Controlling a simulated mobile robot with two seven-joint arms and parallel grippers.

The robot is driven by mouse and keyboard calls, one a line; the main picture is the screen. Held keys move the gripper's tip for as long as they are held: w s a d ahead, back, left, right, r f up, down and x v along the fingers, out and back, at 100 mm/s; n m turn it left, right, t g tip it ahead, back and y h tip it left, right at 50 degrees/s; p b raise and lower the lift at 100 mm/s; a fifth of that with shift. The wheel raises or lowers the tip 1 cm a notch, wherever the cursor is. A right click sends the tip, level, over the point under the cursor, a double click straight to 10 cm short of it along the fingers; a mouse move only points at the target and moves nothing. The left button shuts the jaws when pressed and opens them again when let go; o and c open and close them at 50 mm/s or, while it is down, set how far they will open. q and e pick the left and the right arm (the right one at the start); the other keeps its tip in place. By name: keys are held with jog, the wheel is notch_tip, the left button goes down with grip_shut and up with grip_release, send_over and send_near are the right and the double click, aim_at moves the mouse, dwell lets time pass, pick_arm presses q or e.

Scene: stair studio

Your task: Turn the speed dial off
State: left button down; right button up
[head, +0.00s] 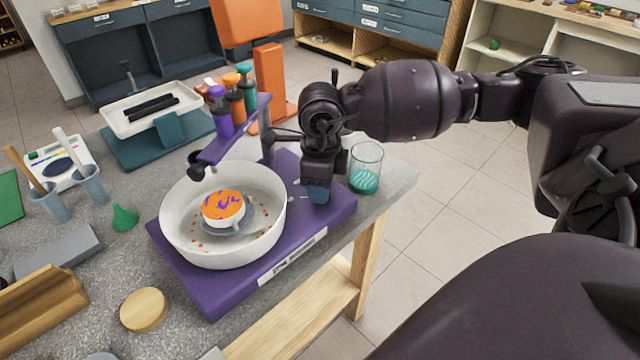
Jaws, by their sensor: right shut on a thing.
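The spin machine has a purple base (215,300) with a labelled front edge and stands on the speckled table. A white bowl (172,225) sits on it, with a small round piece (223,208) painted orange and purple inside. My right gripper (318,194) points down at the right part of the purple base, its bluish fingertips low against the top. It is shut on the speed dial, which the fingers hide, so its setting cannot be read. My left gripper is not in view.
A glass with teal contents (365,168) stands close right of my right gripper. A purple arm (235,130) with several paint bottles (235,100) rises behind the bowl. A wooden disc (144,309) and a green funnel (124,218) lie left.

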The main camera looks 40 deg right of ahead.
jog(key=n, duration=0.3)
jog(key=shift+f, duration=0.1)
jog(key=n+b, duration=0.1)
jog(key=n, duration=0.5)
jog(key=shift+b, duration=0.35)
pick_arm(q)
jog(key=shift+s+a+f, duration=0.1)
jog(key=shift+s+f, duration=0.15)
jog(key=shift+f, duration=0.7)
pick_arm(e)
jog(key=shift+n, duration=1)
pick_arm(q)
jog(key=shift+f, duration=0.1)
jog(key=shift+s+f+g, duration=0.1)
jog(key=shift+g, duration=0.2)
pick_arm(e)
jog(key=o, duration=0.9)
jog(key=shift+o, duration=0.2)
